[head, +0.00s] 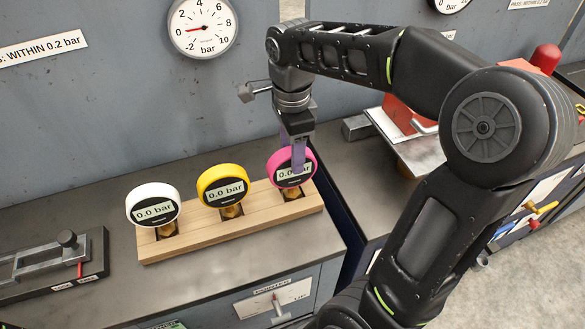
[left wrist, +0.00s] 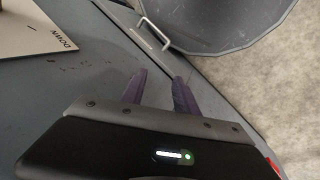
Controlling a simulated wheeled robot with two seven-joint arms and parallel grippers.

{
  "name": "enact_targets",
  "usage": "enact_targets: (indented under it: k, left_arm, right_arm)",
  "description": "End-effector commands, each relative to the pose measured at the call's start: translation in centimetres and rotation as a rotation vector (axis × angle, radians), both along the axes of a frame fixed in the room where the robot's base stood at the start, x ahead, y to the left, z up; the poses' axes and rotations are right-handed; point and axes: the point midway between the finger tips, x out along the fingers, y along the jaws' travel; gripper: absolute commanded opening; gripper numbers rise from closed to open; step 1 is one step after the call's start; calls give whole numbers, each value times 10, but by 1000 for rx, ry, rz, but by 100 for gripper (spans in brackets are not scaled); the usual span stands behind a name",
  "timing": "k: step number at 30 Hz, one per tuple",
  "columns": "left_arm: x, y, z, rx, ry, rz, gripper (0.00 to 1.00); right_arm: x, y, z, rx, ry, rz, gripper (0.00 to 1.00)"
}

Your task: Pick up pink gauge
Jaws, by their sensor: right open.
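The pink gauge (head: 280,174) stands in the right-hand slot of a wooden rack (head: 258,207), its display reading 0.0 bar. My right gripper (head: 298,160) points down at the pink gauge, and a purple finger covers part of its face. I cannot tell whether the fingers touch it. The right gripper is open. My left gripper (left wrist: 158,95) shows in the left wrist view with its two purple fingers apart and nothing between them. The left gripper is not seen in the head view.
A yellow gauge (head: 222,171) and a white gauge (head: 152,191) stand in the same rack, to the left. A lever fixture (head: 50,262) sits at the far left. A red machine (head: 400,112) is behind my right arm. A grey round bin (left wrist: 215,25) shows in the left wrist view.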

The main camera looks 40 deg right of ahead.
Motion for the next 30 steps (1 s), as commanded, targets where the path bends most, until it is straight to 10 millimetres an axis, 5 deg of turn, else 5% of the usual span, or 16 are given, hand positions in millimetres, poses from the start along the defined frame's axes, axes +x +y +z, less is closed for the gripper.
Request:
enact_targets:
  k: [16, 30]
  left_arm:
    - [0, 0, 3, 1, 1, 0, 36]
    - [-1, 1, 9, 3, 4, 1, 36]
  right_arm:
    - [-1, 0, -21, 1, 2, 0, 53]
    - [-1, 1, -69, 0, 0, 1, 53]
